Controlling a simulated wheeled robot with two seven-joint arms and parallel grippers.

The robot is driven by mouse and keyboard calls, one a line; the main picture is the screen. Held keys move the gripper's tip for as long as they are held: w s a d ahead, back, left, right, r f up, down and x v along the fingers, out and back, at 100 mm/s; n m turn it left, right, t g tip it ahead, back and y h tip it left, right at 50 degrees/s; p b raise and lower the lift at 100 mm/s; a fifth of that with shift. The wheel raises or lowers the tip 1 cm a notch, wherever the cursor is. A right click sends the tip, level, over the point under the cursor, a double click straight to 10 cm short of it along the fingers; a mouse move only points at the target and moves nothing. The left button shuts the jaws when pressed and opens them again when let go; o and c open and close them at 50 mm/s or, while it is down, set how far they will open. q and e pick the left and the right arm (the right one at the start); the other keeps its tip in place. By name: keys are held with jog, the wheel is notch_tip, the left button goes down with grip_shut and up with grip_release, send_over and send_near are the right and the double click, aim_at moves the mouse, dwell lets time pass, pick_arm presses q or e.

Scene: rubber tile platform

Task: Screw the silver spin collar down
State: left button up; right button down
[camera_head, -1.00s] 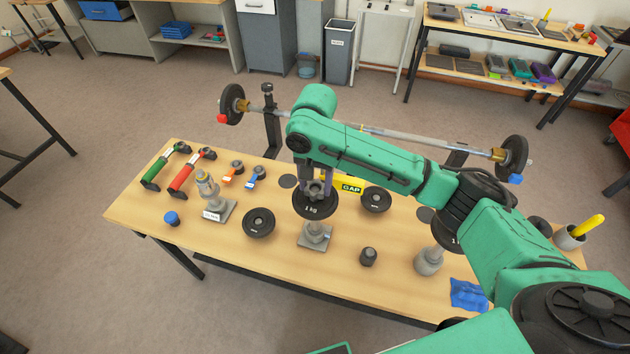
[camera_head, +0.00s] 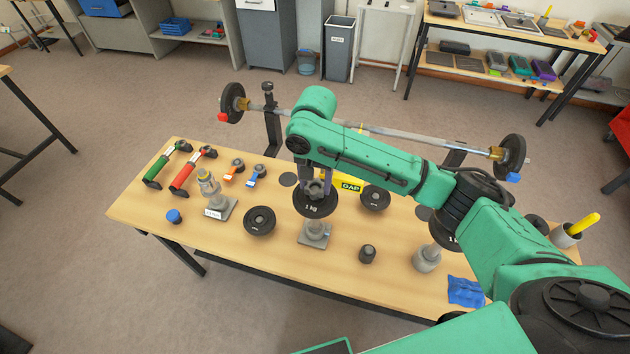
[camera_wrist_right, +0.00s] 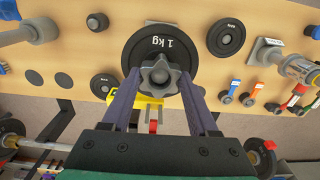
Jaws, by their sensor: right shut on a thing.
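The silver spin collar (camera_wrist_right: 160,77) is a grey star-shaped knob sitting over the centre of a black 1 kg plate (camera_wrist_right: 138,49). In the head view the collar (camera_head: 316,189) is partly hidden by my right gripper (camera_head: 315,186), which comes down on it from above. My right gripper (camera_wrist_right: 160,80) is shut on the collar, with one purple-grey finger on each side. The 1 kg plate (camera_head: 313,207) is level above a grey stand base (camera_head: 314,233) on the table. The post under the plate is mostly hidden. My left gripper is not in view.
A loose black plate (camera_head: 259,221) lies left of the stand, another (camera_head: 375,199) to its right. A yellow GAP block (camera_head: 350,185) is close behind. A barbell (camera_head: 425,139) rests on racks at the back.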

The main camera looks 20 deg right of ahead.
jog(key=shift+f+p, duration=0.4)
jog(key=shift+f, duration=0.1)
dwell(0.5)
jog(key=m, duration=0.2)
jog(key=shift+a+f+m, duration=0.15)
jog(key=shift+m, duration=0.15)
jog(key=m, duration=0.3)
jog(key=shift+m, duration=0.4)
jog(key=m, duration=0.6)
jog(key=shift+a+m, duration=0.1)
jog(key=shift+m, duration=0.2)
jog(key=m, duration=0.2)
jog(key=shift+w+d+m, duration=0.1)
jog(key=shift+d+m, duration=0.1)
jog(key=shift+m, duration=1.3)
jog(key=shift+c, duration=0.4)
grip_release()
jog(key=shift+c, duration=0.6)
